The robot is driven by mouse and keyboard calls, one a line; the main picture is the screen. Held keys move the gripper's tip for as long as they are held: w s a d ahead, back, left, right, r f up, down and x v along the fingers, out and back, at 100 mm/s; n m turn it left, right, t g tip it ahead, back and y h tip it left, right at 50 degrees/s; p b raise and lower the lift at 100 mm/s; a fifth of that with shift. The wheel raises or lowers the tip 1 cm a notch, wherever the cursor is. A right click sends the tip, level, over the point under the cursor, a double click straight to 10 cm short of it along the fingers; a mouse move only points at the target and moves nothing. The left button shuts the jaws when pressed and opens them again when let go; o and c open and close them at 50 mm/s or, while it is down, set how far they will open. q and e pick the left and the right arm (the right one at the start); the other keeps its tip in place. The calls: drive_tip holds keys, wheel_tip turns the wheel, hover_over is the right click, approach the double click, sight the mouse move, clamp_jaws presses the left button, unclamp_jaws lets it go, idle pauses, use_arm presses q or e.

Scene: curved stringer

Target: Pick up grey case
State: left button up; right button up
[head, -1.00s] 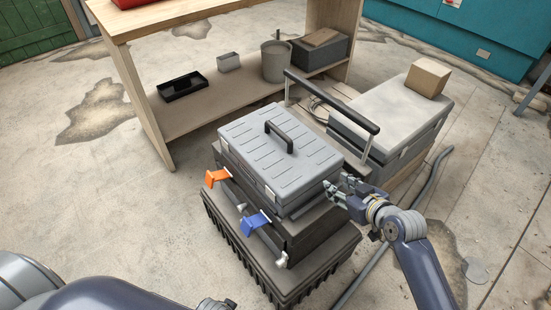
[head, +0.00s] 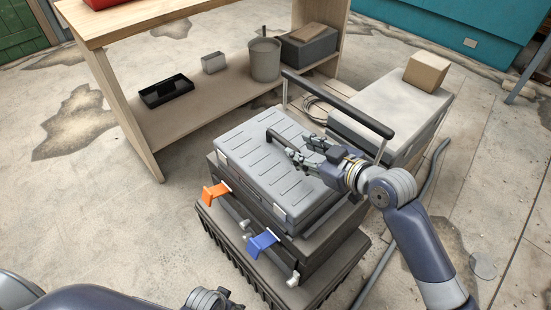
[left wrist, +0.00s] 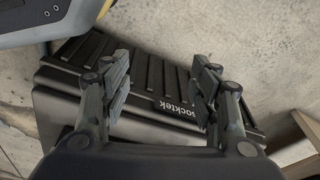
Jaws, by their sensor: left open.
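The grey case (head: 262,172) lies flat on top of a stack of black cases in the head view. Its dark carry handle (head: 279,139) stands up on the lid and is partly hidden by my right gripper. My right gripper (head: 299,152) is over the lid at the handle, with its fingers apart; I cannot tell whether they touch the handle. My left gripper (left wrist: 160,98) is open and empty in the left wrist view, above a ribbed black case (left wrist: 150,75). Only part of my left gripper shows at the bottom edge of the head view.
An orange latch (head: 215,194) and a blue latch (head: 262,243) stick out from the stack. A black bar handle (head: 340,103) rises behind the grey case. A second case (head: 385,105) bearing a cardboard box (head: 427,72) stands right. A wooden bench (head: 120,105) is behind.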

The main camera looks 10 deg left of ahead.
sight(284, 139)
drive_tip(key=b+x, duration=0.1)
drive_tip(key=x, duration=0.4)
drive_tip(key=shift+f, duration=0.15)
drive_tip(key=shift+b+x, duration=0.4)
drive_tip(key=shift+x, duration=1.85)
use_arm(q)
wheel_tip(284, 139, up, 6)
drive_tip(key=w, duration=0.2)
drive_tip(key=shift+d+r, duration=0.2)
use_arm(e)
drive_tip(key=shift+w+d, duration=0.15)
drive_tip(key=shift+c, duration=0.3)
clamp_jaws()
drive_tip(key=shift+w+r, duration=0.1)
drive_tip(key=shift+r, duration=0.25)
